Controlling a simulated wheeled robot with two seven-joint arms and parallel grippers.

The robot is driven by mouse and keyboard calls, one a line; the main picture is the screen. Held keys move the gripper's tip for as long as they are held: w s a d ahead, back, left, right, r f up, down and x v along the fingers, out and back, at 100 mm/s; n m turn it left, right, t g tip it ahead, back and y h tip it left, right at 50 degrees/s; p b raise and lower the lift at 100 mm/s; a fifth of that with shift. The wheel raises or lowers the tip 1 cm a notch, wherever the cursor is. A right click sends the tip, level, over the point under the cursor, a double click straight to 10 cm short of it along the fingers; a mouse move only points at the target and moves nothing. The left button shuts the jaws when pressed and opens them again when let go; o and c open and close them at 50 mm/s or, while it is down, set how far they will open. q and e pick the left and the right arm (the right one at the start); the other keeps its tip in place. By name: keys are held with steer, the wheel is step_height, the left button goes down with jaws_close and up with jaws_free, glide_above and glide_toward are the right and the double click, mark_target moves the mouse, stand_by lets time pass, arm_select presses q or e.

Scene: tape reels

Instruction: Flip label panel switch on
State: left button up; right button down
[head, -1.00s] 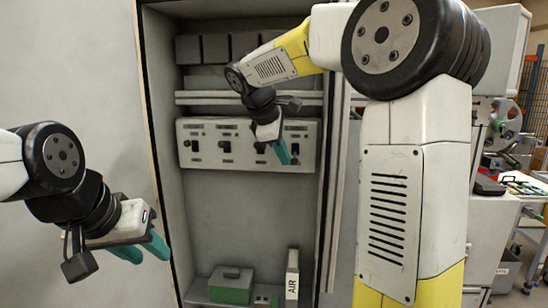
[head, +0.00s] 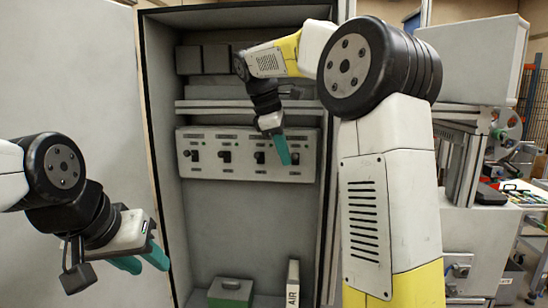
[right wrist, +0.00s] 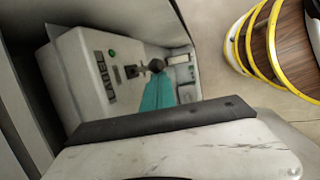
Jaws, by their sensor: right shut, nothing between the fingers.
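The switch panel (head: 240,173) is a pale box with several dark lever switches in a row, mounted inside the open cabinet. In the right wrist view, the label LABEL (right wrist: 105,76) stands beside a green lamp (right wrist: 112,53) and a lever switch (right wrist: 132,71) with a dark round knob (right wrist: 156,66). My right gripper (head: 283,152) is shut and empty, in front of the panel's right part. In the right wrist view its teal fingers (right wrist: 160,92) are close to the knob; contact cannot be told. My left gripper (head: 141,262) hangs at the lower left, away from the panel, fingers apart and empty.
The cabinet's side walls and a shelf rail (head: 250,106) frame the panel. Below it stand a green box (head: 230,293) and a white AIR carton (head: 293,283). A workbench (head: 515,195) lies at the far right.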

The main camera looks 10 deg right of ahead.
steer(key=shift+w+r, duration=0.15)
steer(key=shift+r, duration=0.1)
stand_by(0.7)
steer(key=shift+r, duration=0.1)
steer(key=a, duration=0.1)
steer(key=a+f, duration=0.1)
steer(key=w+a, duration=0.1)
steer(key=shift+a+f, duration=0.15)
steer(key=shift+a, duration=0.05)
steer(key=w+d+r+v, duration=0.1)
steer(key=w+v, duration=0.1)
steer(key=v, duration=0.8)
steer(key=s+d+f+m+t+y, duration=0.1)
steer(key=s+d+f+m+y, duration=0.15)
steer(key=s, duration=0.35)
steer(key=s+d+f+m+t+y, duration=0.1)
steer(key=s+d+f+m, duration=0.15)
steer(key=s, duration=0.35)
steer(key=s+a+f+m+t+y, duration=0.1)
steer(key=s+f+m+t+y, duration=0.1)
steer(key=s+f+m, duration=0.6)
steer(key=s+f, duration=0.6)
steer(key=f, duration=0.2)
steer(key=shift+s+m+y, duration=0.3)
steer(key=shift+m+y, duration=0.05)
steer(key=shift+m, duration=0.05)
